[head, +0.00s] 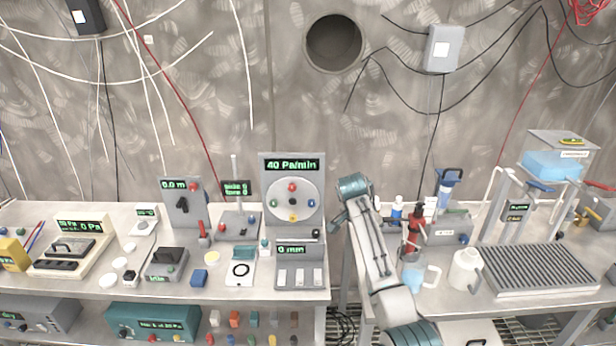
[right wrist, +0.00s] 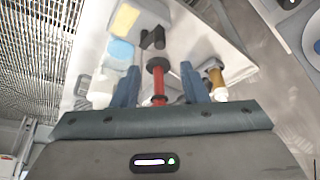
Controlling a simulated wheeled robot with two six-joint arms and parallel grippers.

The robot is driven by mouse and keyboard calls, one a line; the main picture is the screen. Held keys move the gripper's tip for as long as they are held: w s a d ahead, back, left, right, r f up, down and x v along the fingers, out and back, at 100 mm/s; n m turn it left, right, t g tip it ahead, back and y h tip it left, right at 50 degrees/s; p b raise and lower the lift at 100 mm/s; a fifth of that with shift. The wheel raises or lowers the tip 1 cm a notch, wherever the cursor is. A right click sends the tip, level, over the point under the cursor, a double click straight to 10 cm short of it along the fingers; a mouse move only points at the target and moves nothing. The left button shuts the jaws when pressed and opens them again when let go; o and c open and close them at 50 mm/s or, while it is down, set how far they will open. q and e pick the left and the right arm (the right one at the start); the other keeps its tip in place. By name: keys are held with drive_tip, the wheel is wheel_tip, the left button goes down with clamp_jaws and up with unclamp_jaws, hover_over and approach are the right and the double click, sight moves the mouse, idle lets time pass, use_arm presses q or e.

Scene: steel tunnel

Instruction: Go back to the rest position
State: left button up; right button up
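My right arm reaches in from the bottom of the head view and rises in front of the gap between the two benches. Its gripper is not clearly visible there. In the right wrist view my right gripper (right wrist: 159,88) shows two blue fingers standing apart. A red object with black ends (right wrist: 158,82) appears between the fingers, with gaps on both sides; how far beyond them it lies I cannot tell. A red and black device (head: 414,228) stands on the right bench beside my arm in the head view. My left gripper is in no view.
The left bench (head: 100,276) carries several instruments, including a panel reading 40 Pa/min (head: 292,190). The right bench holds a clear mug (head: 413,273), a white jug (head: 465,271), a ribbed tray (head: 540,270) and a blue tank (head: 553,164). Cables hang on the wall.

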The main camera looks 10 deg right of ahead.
drive_tip(key=s+a+f+n+y, duration=0.1)
drive_tip(key=s+f+n, duration=0.2)
drive_tip(key=s+f, duration=0.55)
drive_tip(key=s+a+f+n, duration=0.1)
drive_tip(key=s+f+n, duration=0.3)
drive_tip(key=s, duration=0.8)
drive_tip(key=s+a+r+n+t+y, duration=0.1)
drive_tip(key=s+a+n, duration=0.15)
drive_tip(key=s, duration=1.05)
drive_tip(key=s+a+r+n+t+y, duration=0.15)
drive_tip(key=s+n, duration=0.25)
drive_tip(key=s, duration=0.9)
wheel_tip(320, 180, down, 34)
drive_tip(key=d+g+b, duration=0.2)
drive_tip(key=b, duration=0.2)
drive_tip(key=s+f+b, duration=0.2)
drive_tip(key=s+f, duration=0.7)
drive_tip(key=f, duration=0.3)
drive_tip(key=s+d+f+g+b, duration=0.1)
drive_tip(key=s+f+b, duration=0.1)
drive_tip(key=s+f, duration=0.7)
wheel_tip(320, 180, down, 3)
drive_tip(key=shift+s+d, duration=0.2)
drive_tip(key=shift+d, duration=0.05)
